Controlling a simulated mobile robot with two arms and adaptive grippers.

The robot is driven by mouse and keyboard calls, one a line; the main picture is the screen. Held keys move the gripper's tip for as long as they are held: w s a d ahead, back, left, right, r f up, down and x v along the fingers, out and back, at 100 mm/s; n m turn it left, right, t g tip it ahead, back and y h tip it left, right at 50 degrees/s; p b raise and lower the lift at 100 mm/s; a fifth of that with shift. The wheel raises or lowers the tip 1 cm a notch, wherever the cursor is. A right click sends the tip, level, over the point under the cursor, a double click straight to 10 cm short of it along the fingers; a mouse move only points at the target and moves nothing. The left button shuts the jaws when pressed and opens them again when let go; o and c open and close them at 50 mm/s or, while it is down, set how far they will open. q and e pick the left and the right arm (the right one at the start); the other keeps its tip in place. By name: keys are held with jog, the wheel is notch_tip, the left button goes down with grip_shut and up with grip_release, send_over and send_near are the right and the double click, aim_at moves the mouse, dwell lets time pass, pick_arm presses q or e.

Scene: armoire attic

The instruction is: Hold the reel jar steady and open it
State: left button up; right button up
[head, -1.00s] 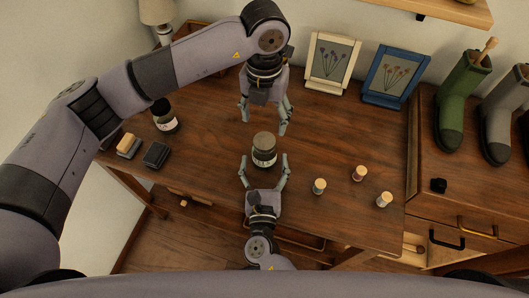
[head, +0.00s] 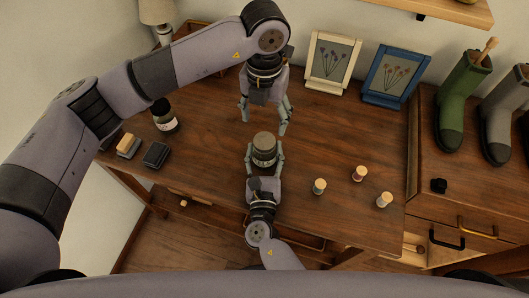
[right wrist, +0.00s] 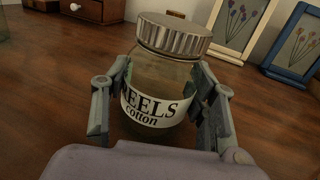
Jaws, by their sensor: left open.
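The reel jar (head: 264,152) stands upright near the middle of the wooden table, a glass jar with a ribbed metal lid (head: 264,138). In the right wrist view the jar (right wrist: 155,105) fills the middle, its label reading "REELS cotton", with the lid (right wrist: 173,36) on. My right gripper (head: 265,158) has a finger on each side of the jar's body below the lid and is shut on it. My left gripper (head: 264,118) points down, open and empty, just behind the jar and apart from it.
Three thread reels stand to the right, one of them nearest the jar (head: 319,186). Two picture frames (head: 331,62) stand at the back. Boots (head: 460,110) stand on the drawer cabinet at right.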

aim_at(264, 140)
grip_shut()
pick_arm(q)
jog(key=m, duration=0.9)
jog(key=shift+d, duration=0.1)
jog(key=m, duration=2.6)
jog(key=shift+m, duration=0.3)
jog(key=shift+f, duration=0.4)
notch_tip(264, 140, down, 7)
jog(key=shift+f, duration=0.15)
jog(key=shift+c, duration=0.4)
